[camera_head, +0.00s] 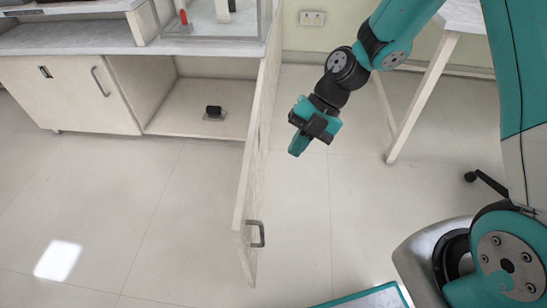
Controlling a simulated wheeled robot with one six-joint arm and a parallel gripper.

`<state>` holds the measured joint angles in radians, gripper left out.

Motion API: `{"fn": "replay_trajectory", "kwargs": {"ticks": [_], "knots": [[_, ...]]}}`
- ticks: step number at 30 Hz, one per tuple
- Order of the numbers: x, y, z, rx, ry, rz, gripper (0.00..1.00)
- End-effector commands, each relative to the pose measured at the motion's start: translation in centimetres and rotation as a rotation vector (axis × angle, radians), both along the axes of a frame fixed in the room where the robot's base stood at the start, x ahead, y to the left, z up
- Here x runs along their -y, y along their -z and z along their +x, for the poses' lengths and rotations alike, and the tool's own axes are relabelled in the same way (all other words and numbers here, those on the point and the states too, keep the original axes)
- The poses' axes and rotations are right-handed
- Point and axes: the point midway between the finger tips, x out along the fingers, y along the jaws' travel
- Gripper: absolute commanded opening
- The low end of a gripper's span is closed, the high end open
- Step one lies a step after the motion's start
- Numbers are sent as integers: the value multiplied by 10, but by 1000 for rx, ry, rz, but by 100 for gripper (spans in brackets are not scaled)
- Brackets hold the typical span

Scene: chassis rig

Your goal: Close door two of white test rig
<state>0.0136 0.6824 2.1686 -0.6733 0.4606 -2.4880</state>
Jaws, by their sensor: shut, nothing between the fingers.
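The white test rig (190,45) stands at the upper left, with a base cabinet under its worktop. One cabinet door (70,92) at the left is shut and has a grey handle. The other door (257,150) stands wide open, swung out toward me and seen nearly edge-on. Its handle (258,234) is on the near end, facing right. No door number is legible. My gripper (300,143) is in the air to the right of the open door, apart from it, pointing down. It is shut and empty.
A small black object (214,112) sits on the floor of the open compartment. A white table with a slanted leg (420,95) is at the upper right. A wall socket (312,18) is behind. The tiled floor (130,220) is clear in front of the cabinet.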

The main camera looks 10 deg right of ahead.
Motion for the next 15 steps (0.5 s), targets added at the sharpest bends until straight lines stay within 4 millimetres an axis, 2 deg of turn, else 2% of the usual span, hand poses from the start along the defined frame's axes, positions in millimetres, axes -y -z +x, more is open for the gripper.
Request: {"fn": "replay_trajectory", "kwargs": {"ticks": [12, 14, 15], "knots": [[-47, 70, -20, -7, -4, -2, 0], [-53, 79, -23, -6, -3, -2, 0], [-60, 77, -19, 0, -4, -1, 0]]}}
